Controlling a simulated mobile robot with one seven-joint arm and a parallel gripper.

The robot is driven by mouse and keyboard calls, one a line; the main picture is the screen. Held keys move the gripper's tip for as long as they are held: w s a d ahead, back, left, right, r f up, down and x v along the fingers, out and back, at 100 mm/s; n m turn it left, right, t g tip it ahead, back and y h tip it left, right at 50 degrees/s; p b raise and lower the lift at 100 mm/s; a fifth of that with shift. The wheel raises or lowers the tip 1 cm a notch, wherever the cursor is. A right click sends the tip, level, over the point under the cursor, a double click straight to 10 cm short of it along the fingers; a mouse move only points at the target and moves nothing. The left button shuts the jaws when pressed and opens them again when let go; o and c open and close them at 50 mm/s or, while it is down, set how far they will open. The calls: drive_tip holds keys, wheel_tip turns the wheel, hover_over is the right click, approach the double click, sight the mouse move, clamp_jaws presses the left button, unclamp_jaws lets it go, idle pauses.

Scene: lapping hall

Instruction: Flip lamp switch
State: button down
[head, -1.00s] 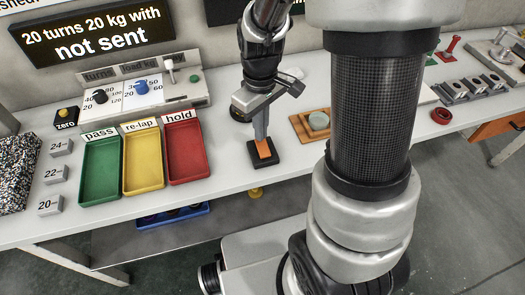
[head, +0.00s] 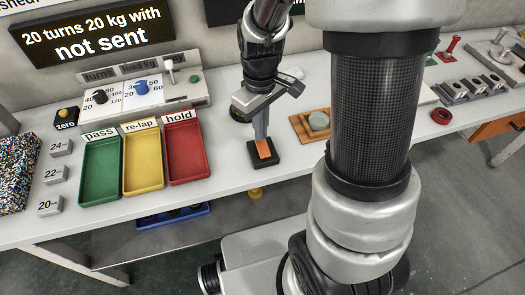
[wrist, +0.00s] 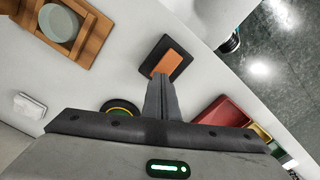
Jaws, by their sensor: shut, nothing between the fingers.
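An orange rocker in a black base, which looks like the lamp switch (head: 265,149), sits on the white bench near its front edge. It also shows in the wrist view (wrist: 168,62), upper middle, with its orange face clear. My gripper (head: 262,138) points down at the switch with its fingers together and nothing between them. In the wrist view the fingertips (wrist: 160,78) reach the near end of the orange rocker. I cannot tell whether they touch it. The fingertips hide a small part of the switch.
Green (head: 100,170), yellow (head: 143,165) and red (head: 187,155) trays lie left of the switch. A wooden block with a pale green disc (head: 318,121) lies to the right. A console with knobs (head: 140,85) stands behind the trays. The bench immediately around the switch is clear.

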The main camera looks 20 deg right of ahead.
drive_tip(key=shift+f+b, duration=0.65)
drive_tip(key=shift+f, duration=0.15)
idle(0.8)
drive_tip(key=shift+r, duration=0.1)
drive_tip(key=shift+r+p, duration=2.9)
drive_tip(key=shift+r, duration=0.5)
drive_tip(key=s+r+m+t, duration=0.3)
drive_tip(key=s+r, duration=0.3)
drive_tip(key=r, duration=0.3)
drive_tip(key=s+r+m+t, duration=0.25)
drive_tip(key=s+r, duration=0.25)
drive_tip(key=r, duration=0.5)
wheel_tip(320, 180, up, 12)
drive_tip(key=p, duration=1.2)
drive_tip(key=shift+s+r+p, duration=0.25)
drive_tip(key=shift+s+p, duration=0.05)
drive_tip(key=shift+s, duration=0.1)
